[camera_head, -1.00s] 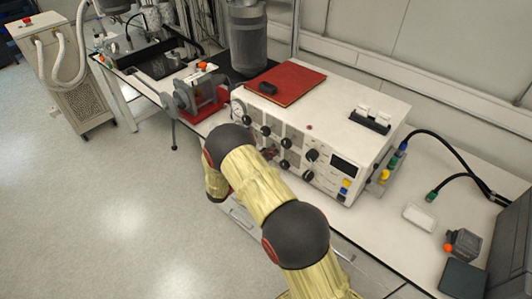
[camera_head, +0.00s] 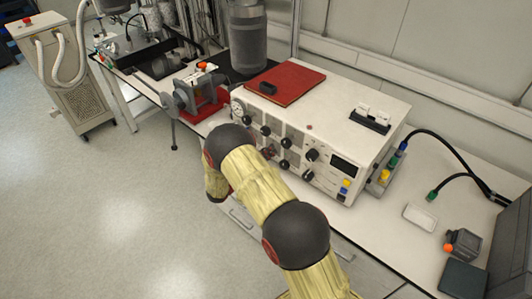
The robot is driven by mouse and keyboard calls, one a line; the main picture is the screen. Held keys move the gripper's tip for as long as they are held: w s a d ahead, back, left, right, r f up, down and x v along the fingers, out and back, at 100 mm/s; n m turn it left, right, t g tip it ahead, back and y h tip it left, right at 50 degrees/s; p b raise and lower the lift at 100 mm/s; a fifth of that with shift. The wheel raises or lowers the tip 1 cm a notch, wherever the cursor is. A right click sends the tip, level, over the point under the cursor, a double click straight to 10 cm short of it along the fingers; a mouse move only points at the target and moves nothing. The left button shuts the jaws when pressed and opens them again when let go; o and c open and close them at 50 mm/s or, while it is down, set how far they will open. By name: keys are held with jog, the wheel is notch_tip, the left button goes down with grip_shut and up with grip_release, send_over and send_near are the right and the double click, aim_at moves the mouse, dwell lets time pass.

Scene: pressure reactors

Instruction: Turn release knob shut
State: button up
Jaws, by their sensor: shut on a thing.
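The white control unit (camera_head: 345,125) stands on the bench, with a front panel of black knobs in two rows, a round gauge and a dark display. My arm reaches over the bench's front edge and bends down before the left part of the panel. My gripper (camera_head: 268,153) is mostly hidden behind my own forearm. Only a small dark reddish part shows, against the lower left of the panel. It is shut at a knob there, which I take to be the release knob. The knob itself and its angle are hidden.
A red folder (camera_head: 286,84) with a small black item lies on the unit. Cables, a white tray (camera_head: 420,217) and a small device (camera_head: 463,243) lie at right.

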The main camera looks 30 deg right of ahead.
jog(key=m+b, duration=0.3)
jog(key=m, duration=0.4)
jog(key=shift+f+b, duration=0.15)
jog(key=shift+b, duration=0.25)
jog(key=m+b, duration=0.2)
jog(key=m, duration=0.1)
jog(key=shift+m, duration=0.3)
jog(key=m+b, duration=0.3)
jog(key=shift+m, duration=0.3)
jog(key=m+b, duration=0.5)
jog(key=shift+f, duration=0.1)
jog(key=m+b, duration=0.4)
jog(key=shift+b, duration=0.3)
jog(key=shift+m, duration=0.4)
jog(key=o, duration=1.1)
jog(key=shift+r, duration=0.2)
